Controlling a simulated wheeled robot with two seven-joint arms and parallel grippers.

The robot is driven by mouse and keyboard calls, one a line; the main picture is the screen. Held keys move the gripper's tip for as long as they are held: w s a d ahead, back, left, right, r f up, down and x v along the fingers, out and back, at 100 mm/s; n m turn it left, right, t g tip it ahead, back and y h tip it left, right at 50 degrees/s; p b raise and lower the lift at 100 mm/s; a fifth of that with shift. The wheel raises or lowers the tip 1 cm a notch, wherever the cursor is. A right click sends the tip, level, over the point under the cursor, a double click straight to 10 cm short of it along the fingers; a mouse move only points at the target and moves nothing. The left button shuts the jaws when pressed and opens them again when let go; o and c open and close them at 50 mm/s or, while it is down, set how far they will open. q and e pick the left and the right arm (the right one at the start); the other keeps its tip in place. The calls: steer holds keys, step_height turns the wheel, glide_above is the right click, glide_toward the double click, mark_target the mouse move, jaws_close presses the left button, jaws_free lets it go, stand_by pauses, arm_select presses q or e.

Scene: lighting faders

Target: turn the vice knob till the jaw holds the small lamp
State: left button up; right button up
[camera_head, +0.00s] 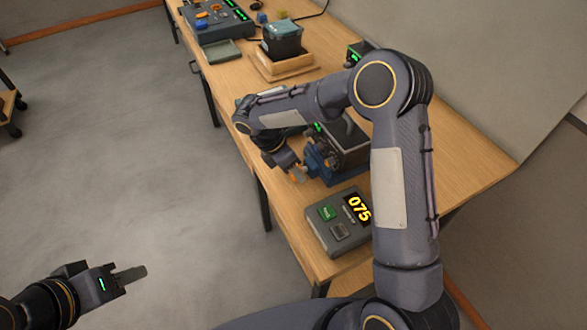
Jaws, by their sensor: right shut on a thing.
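The blue vice (322,171) stands on the wooden table near its left edge, partly hidden behind my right arm. My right gripper (294,171) is shut on the knob, though the fingertips are small and partly hidden. A dark boxy thing (350,152), which may be the small lamp, sits at the vice. My arm covers part of it, and I cannot tell whether the jaw touches it. My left gripper (132,274) is over the floor at lower left, away from the table; its fingers show edge-on.
A grey box (326,245) with a green button and a display reading 075 stands in front of the vice. Farther back are a dark container (283,45) on a wooden tray (268,73) and a fader console (217,25).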

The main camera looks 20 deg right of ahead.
steer(key=t+b, duration=0.1)
steer(key=b, duration=0.2)
steer(key=t+b, duration=0.2)
steer(key=b, duration=0.1)
steer(key=s+m+t+y+b, duration=0.1)
steer(key=t+b, duration=0.1)
steer(key=b, duration=0.1)
steer(key=shift+f+b, duration=0.2)
steer(key=shift+b, duration=0.2)
steer(key=shift+d+r+t+b, duration=0.1)
steer(key=shift+r+t+b, duration=0.05)
steer(key=shift+t+b, duration=0.45)
steer(key=o, duration=0.7)
steer(key=shift+r, duration=0.15)
steer(key=v, duration=0.7)
steer(key=shift+s+r+p, duration=0.15)
steer(key=shift+r+p, duration=0.15)
steer(key=shift+p, duration=0.05)
